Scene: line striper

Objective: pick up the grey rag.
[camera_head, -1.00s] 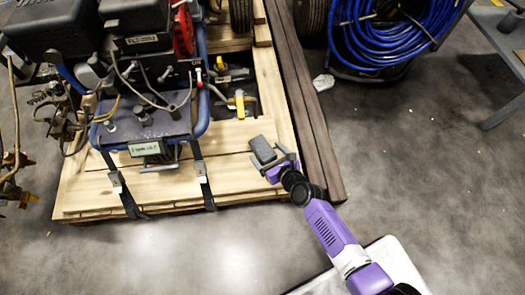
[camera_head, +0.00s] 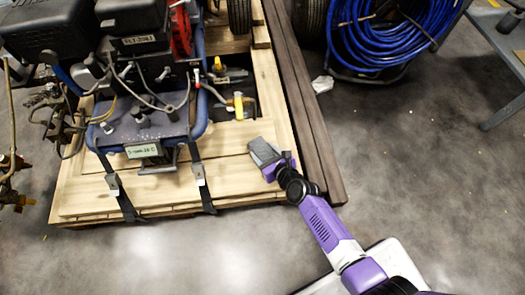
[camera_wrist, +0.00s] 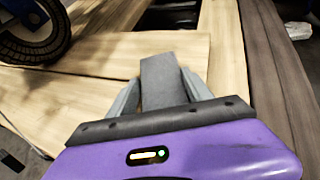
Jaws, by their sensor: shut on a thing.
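The grey rag (camera_head: 263,151) is a small dark grey block-like piece at the front right part of the wooden pallet. My gripper (camera_head: 275,165) reaches it from the lower right and is shut on it. In the wrist view the rag (camera_wrist: 162,78) stands out between the two grey fingers of my gripper (camera_wrist: 162,92), one on each side. Its lower end is hidden by the gripper body. I cannot tell whether it still touches the boards.
The wooden pallet (camera_head: 90,195) carries the line striper machine (camera_head: 140,125), strapped down on the left. Dark beams (camera_head: 297,110) run along the pallet's right edge. A coiled blue hose (camera_head: 375,45) stands at the back right. The grey floor on the right is mostly clear.

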